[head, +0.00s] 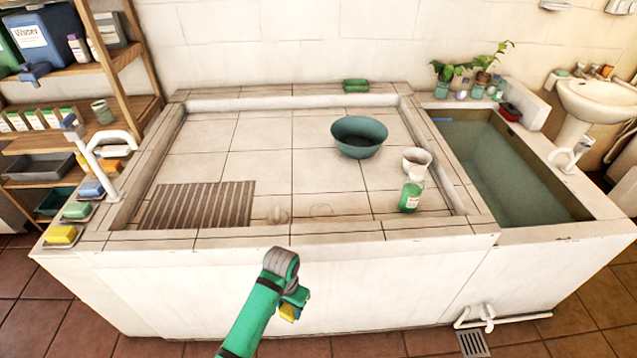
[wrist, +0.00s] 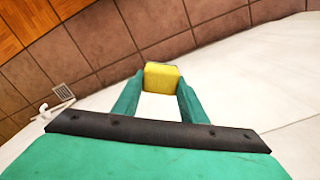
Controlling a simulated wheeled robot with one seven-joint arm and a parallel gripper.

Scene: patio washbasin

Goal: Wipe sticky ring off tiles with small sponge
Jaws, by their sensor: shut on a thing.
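My gripper (head: 291,304) is in front of the basin's front wall, below the rim, at the lower middle of the head view. It is shut on a small yellow sponge (head: 287,313). In the wrist view the sponge (wrist: 160,77) sits between the green fingers of my gripper (wrist: 158,92). A faint ring mark (head: 320,210) lies on the pale tiles (head: 290,175) near the front of the basin floor. A second faint shape (head: 278,214) lies just left of it; I cannot tell what it is. The sponge is apart from the tiles.
A slatted grate (head: 198,204) lies left of the marks. The raised front rim (head: 340,235) lies between my gripper and the tiles. A water trough (head: 505,165) is at right.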

